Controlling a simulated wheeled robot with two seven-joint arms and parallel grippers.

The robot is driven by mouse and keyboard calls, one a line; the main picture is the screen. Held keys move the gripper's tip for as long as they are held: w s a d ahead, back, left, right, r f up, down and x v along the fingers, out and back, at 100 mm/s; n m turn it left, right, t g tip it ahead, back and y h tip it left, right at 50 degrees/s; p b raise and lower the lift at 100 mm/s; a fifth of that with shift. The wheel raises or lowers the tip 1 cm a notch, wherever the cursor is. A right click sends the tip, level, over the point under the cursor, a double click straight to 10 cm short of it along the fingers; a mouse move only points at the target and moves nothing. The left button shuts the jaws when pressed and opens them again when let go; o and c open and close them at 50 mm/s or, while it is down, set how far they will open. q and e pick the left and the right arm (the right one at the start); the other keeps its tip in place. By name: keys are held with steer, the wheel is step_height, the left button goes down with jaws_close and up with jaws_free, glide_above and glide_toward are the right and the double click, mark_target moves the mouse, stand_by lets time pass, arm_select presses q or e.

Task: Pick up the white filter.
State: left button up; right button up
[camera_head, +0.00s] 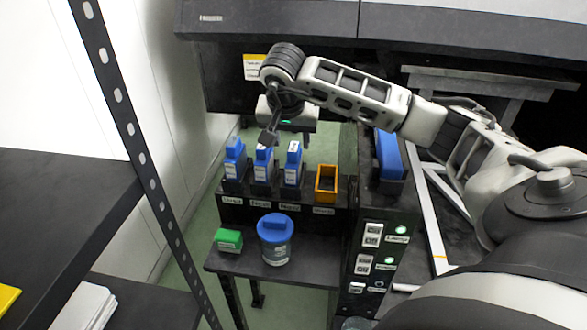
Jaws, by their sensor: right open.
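No thing here is clearly recognisable as the white filter. Several blue ink bottles with white labels, one of them the left bottle (234,162), stand upright in a row of black holders on the rack (262,213). My right gripper (284,138) comes in from the right and hangs open over the middle and right bottles. A dark finger reaches down close to the middle bottle's top; I cannot tell if it touches. The gripper looks empty. My left gripper is not in view.
A jar with a blue lid (275,238) and a green box (228,240) stand on the lower shelf. An empty-looking orange holder (326,184) ends the row. A black panel with green lights (383,240) stands right of it. A perforated post (125,110) and shelves are at left.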

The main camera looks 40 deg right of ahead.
mark_target(293, 148)
steer(key=x, duration=0.3)
steer(key=shift+s+d+f, duration=0.1)
steer(key=shift+f, duration=0.25)
jaws_close()
steer(key=shift+r, duration=0.15)
